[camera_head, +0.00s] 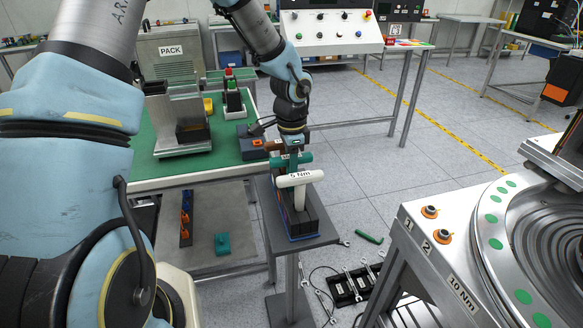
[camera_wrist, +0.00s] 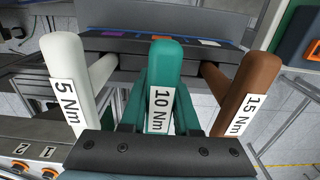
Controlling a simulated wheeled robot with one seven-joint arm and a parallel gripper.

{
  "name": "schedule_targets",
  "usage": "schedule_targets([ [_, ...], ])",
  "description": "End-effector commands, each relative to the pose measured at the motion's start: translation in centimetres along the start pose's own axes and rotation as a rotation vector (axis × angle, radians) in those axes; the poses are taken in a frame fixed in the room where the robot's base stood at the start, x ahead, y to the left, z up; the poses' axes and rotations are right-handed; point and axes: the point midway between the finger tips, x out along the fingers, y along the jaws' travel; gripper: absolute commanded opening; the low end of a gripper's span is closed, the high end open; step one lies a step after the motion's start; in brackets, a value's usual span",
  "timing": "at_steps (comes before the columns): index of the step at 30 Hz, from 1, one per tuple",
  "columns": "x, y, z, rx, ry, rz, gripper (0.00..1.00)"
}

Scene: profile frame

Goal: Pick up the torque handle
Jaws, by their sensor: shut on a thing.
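Three T-shaped torque handles stand in a row in a dark rack (camera_head: 312,222) on a small stand. The white one, labelled 5 Nm (camera_head: 300,179), is nearest in the head view. The teal one, labelled 10 Nm (camera_wrist: 163,85), is in the middle, and the brown one, labelled 15 Nm (camera_wrist: 247,92), is at the right of the wrist view. My gripper (camera_head: 292,152) is over the row and shut on the teal handle, which also shows in the head view (camera_head: 303,157). The fingertips are partly hidden. I cannot tell whether the handle is raised from the rack.
A green-topped table (camera_head: 150,182) with fixtures stands at the left behind the rack. A machine with a round ringed plate and a 10 Nm label (camera_head: 463,294) stands at the right. Wrenches and a dark tray (camera_head: 352,286) lie on the floor between.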

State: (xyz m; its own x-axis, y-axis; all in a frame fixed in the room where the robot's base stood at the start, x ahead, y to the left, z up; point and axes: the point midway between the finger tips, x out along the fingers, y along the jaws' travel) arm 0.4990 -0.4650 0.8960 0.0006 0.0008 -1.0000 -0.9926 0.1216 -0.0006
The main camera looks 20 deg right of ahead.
Motion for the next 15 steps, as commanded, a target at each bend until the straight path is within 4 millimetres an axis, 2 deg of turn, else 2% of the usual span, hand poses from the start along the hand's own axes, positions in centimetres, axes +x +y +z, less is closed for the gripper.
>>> schedule_targets([
  [8,-0.5,-0.1,0.0,-0.001,0.002,-0.003,0.0],
  [11,-1.8,-0.1,-0.1,-0.001,0.003,-0.005,0.0],
  [15,-4.5,-0.2,0.0,-0.003,0.003,-0.007,0.0],
])
